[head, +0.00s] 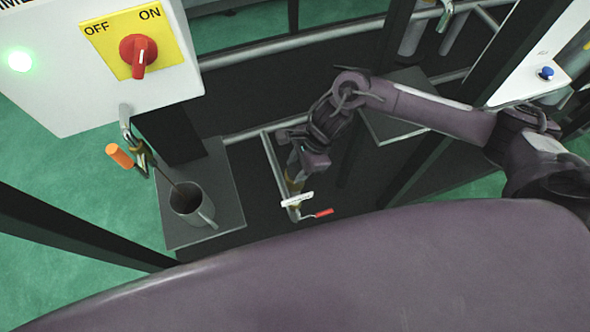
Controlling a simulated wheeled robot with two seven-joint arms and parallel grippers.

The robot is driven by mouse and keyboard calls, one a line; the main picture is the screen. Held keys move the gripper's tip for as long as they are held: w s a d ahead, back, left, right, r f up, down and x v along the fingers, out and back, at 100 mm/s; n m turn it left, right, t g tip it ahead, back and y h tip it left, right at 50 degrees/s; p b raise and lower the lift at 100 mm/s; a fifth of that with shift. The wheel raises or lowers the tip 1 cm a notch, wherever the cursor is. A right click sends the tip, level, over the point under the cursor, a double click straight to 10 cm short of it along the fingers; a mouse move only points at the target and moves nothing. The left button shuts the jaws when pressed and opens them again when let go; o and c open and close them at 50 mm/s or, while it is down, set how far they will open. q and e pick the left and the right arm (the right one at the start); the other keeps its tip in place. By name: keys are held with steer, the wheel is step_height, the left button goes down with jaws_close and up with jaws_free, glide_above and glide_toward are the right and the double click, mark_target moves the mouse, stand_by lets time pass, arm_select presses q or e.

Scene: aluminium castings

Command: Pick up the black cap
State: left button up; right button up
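I see nothing that is clearly a small black cap. The nearest match is a dark grey cup (192,203) with a handle, standing upright on a grey plate (225,168) at the left, below an orange-handled tap (120,156). My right gripper (303,163) hangs at the end of my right arm near the middle, to the right of the cup and well apart from it. Its fingers are small and dark, so I cannot tell whether they are open or shut. My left gripper is not in view.
A white box with a red OFF/ON switch (138,56) and a green light (20,60) is at the upper left. A red-handled valve (318,213) is just below my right gripper. A second grey plate (390,128) lies behind my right arm. Dark posts stand around.

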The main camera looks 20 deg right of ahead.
steer(key=c, duration=0.5)
